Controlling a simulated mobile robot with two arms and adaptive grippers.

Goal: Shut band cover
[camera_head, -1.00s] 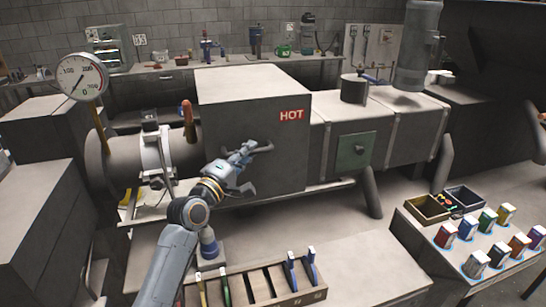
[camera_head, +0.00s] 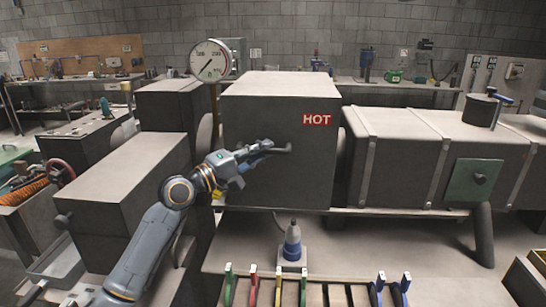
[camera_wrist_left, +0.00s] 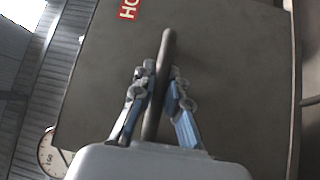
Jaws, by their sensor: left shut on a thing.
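The band cover (camera_head: 282,110) is a grey box with a red HOT label, on the machine in the middle of the head view. It stands over the banded part of the tube, which it hides. Its handle (camera_head: 284,150) is a dark bar on the front face. My left gripper (camera_head: 262,155) is at this handle. In the left wrist view, the handle (camera_wrist_left: 168,48) runs between the blue-padded fingers of my left gripper (camera_wrist_left: 160,90), shut on it. The cover's grey face (camera_wrist_left: 235,65) fills most of that view. My right gripper is not in view.
A pressure gauge (camera_head: 210,61) stands close behind the cover's left side. Right of the cover are the grey duct (camera_head: 400,150) and a green hatch (camera_head: 474,184). Below are a blue-grey bottle (camera_head: 292,240) and several coloured-handled tools (camera_head: 253,284). A grey cabinet (camera_head: 125,185) stands at the left.

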